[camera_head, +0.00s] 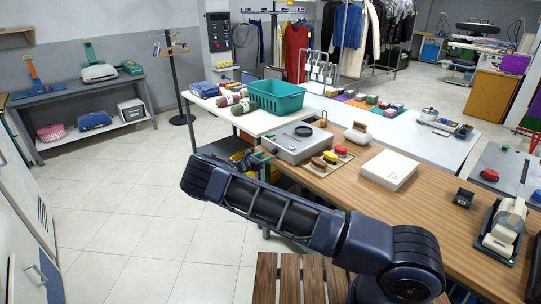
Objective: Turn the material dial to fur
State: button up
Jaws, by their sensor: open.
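A light grey box (297,147) stands on the wooden counter, with a dark round dial-like piece (303,131) on its top. I cannot read any marks around it, so I cannot tell which material it points to. My arm reaches across the front from the lower right and bends back at the left. My gripper (262,158) is small in view, beside the left end of the grey box and apart from the round piece. It is open, and I see nothing between its fingers. A dark wall panel (218,32) at the back also has round parts, too small to read.
Red, yellow and brown rounded pieces (330,157) lie on a mat in front of the grey box. A white flat box (389,169) lies to their right. A teal basket (276,97) stands behind on a white table. The tiled floor at left is clear.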

aim_at(272, 153)
jog(key=shift+x, duration=2.25)
jog(key=c, duration=1)
jog(key=shift+o, duration=0.2)
jog(key=shift+m, duration=0.4)
jog(key=m, duration=0.5)
jog(key=shift+m, duration=0.3)
jog(key=m, duration=0.5)
jog(key=shift+m, duration=0.3)
